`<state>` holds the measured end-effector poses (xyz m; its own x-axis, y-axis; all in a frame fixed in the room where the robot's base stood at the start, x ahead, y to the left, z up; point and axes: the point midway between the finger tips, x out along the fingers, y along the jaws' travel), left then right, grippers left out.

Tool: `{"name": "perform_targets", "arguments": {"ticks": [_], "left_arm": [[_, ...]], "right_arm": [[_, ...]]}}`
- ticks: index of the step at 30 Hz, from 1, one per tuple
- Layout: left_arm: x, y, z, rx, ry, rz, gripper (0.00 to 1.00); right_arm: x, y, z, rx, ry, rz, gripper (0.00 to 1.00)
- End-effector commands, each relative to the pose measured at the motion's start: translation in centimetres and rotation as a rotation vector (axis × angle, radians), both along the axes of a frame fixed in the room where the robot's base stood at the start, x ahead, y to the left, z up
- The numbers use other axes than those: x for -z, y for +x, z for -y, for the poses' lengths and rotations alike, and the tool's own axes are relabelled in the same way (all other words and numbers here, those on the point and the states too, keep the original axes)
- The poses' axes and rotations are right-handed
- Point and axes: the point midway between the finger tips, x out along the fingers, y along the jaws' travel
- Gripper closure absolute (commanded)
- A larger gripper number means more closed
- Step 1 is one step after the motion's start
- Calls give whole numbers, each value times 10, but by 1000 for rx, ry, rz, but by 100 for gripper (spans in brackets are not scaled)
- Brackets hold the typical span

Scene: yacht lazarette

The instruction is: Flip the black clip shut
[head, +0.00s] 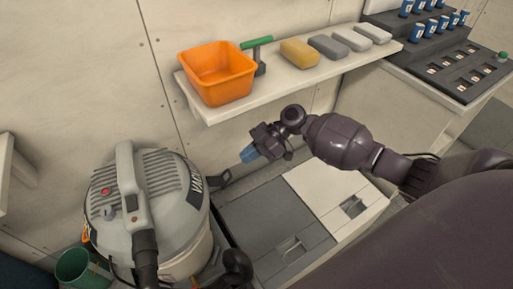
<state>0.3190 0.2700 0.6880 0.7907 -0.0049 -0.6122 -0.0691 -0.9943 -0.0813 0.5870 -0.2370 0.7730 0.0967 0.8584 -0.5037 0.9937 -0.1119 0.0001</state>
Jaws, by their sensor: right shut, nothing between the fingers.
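A grey drum vacuum (165,205) stands at the lower left, with a carry handle on top. A black clip (221,179) sits at the right edge of its lid, near the dark label, and sticks outward away from the body. My right gripper (247,155) has blue fingertips and is shut and empty. In the picture it is up and to the right of the clip, with a gap between them. My left gripper is not in view.
A shelf (215,113) above holds an orange tub (217,73), a green-handled tool (258,52) and several blocks. Grey and white floor lockers (265,217) lie right of the vacuum. A black hose (146,258) runs down the vacuum's front.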

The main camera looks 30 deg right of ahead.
Motion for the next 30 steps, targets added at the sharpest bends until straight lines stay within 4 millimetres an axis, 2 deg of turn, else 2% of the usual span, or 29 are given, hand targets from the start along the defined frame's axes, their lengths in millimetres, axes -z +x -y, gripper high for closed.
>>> {"name": "perform_targets", "arguments": {"ticks": [3, 10, 24, 30], "left_arm": [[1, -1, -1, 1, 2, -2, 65], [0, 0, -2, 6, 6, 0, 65], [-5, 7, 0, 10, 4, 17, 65], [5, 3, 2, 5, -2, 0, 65]], "right_arm": [[9, 2, -17, 0, 1, -1, 100], [21, 4, -35, 1, 0, 0, 100], [23, 5, -40, 1, 1, 0, 100], [29, 8, -39, 1, 16, -2, 100]]}}
